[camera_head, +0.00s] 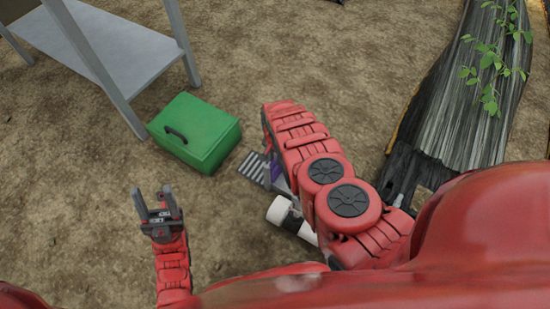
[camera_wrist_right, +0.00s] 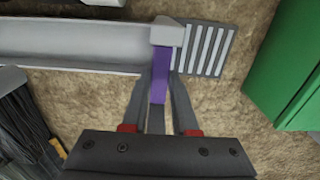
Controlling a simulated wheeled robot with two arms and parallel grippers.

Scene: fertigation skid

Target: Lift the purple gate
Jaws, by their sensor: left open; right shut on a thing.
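The purple gate (camera_wrist_right: 160,72) stands at the end of a grey channel (camera_wrist_right: 85,45), beside a slotted grate, in the right wrist view. My right gripper (camera_wrist_right: 160,95) is shut on the purple gate, with one finger on each side of it. In the head view only a small purple patch (camera_head: 275,170) of the gate shows; my right arm hides the rest and the right gripper. My left gripper (camera_head: 158,203) is open and empty above bare soil, to the left of the gate.
A green box (camera_head: 205,128) with a dark handle sits close to the slotted grate (camera_head: 253,167). A grey metal table (camera_head: 105,50) stands at the upper left. A plastic-covered bed (camera_head: 460,110) with green plants runs along the right. A white cylinder (camera_head: 278,209) lies near my right arm.

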